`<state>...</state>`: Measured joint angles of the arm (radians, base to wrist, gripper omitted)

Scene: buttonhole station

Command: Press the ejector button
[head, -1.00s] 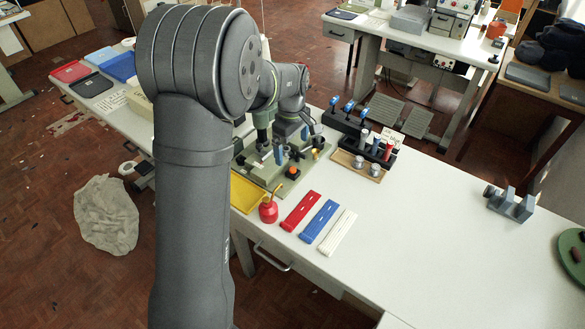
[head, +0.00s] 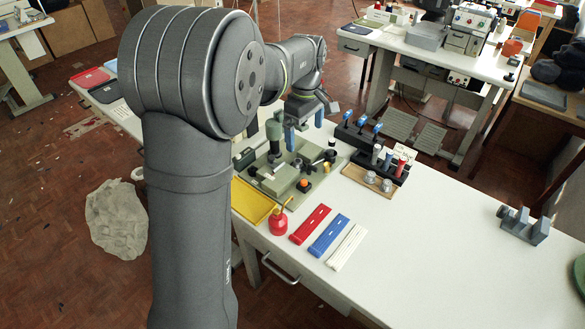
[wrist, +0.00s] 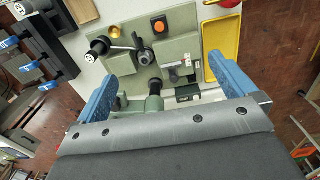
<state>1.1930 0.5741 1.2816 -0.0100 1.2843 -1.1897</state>
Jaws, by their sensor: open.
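The orange button (head: 304,185) sits on a dark square block on the front right of the green buttonhole machine's base plate (head: 325,175). In the wrist view the orange button (wrist: 159,26) is beyond the fingertips, near the top. It is uncovered in both views. My gripper (head: 304,128) is above the machine, clear of the button. In the wrist view my gripper (wrist: 157,58) has its two blue fingers wide apart, with nothing held between them. A black lever (wrist: 143,54) and a small yellow knob (wrist: 116,32) are near the button.
A yellow tray (head: 250,204) and red oil can (head: 279,221) stand in front of the machine. Red, blue and white strips (head: 328,236) lie at right. A black spool rack (head: 381,165) and blue-topped levers (head: 361,126) stand behind. The table's right side is mostly clear.

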